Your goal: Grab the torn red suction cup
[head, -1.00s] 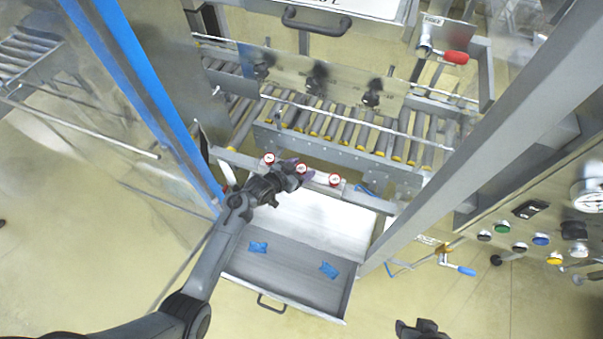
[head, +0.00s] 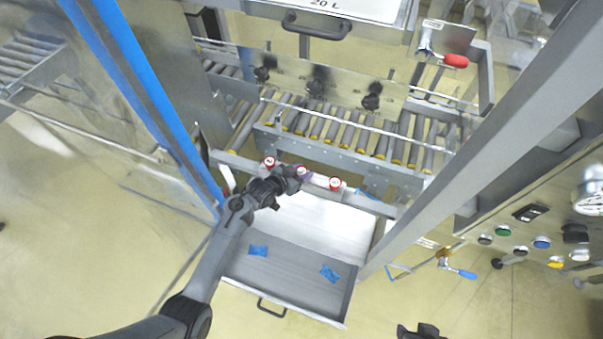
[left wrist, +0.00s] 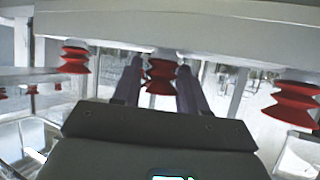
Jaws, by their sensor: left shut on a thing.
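Three red suction cups hang in a row under a grey bar. In the left wrist view these are the left cup (left wrist: 75,60), the middle cup (left wrist: 160,76) and the right cup (left wrist: 297,103). My left gripper (left wrist: 159,64) is shut on the middle cup, with one finger on each side of it. In the head view my left gripper (head: 298,177) is at the middle of the bar, below the middle round red-and-white top (head: 301,170). I cannot make out a tear on any cup. My right gripper (head: 422,331) shows only partly at the bottom edge.
An open drawer (head: 285,290) with two blue packets (head: 258,251) (head: 330,273) lies below the bar. A roller conveyor (head: 340,128) runs behind it. A blue post (head: 150,105) and a grey post (head: 470,130) flank the work area.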

